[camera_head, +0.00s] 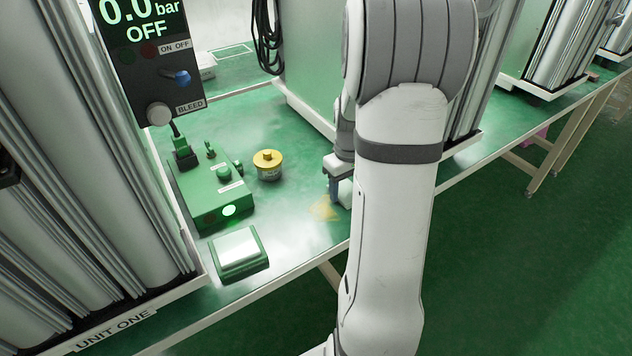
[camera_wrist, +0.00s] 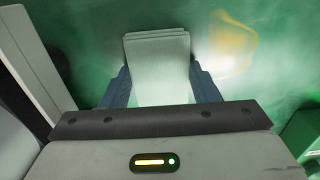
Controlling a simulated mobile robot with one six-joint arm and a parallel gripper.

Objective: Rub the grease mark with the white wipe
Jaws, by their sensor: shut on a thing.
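The grease mark (camera_head: 323,209) is a yellowish smear on the green bench top near its front edge. In the wrist view the grease mark (camera_wrist: 232,45) lies just right of the wipe. My gripper (camera_head: 336,183) is partly hidden behind my arm, just right of the mark. In the wrist view my gripper (camera_wrist: 160,88) has its blue fingers shut on the white wipe (camera_wrist: 158,62), a folded, layered pad. The wipe lies beside the mark, not over it. I cannot tell whether it touches the bench.
A green control box (camera_head: 212,192) with a lit button, a yellow-topped tin (camera_head: 267,165) and a green tray with a white top (camera_head: 238,268) stand to the left. Tall column units flank the bench. The bench between tin and mark is clear.

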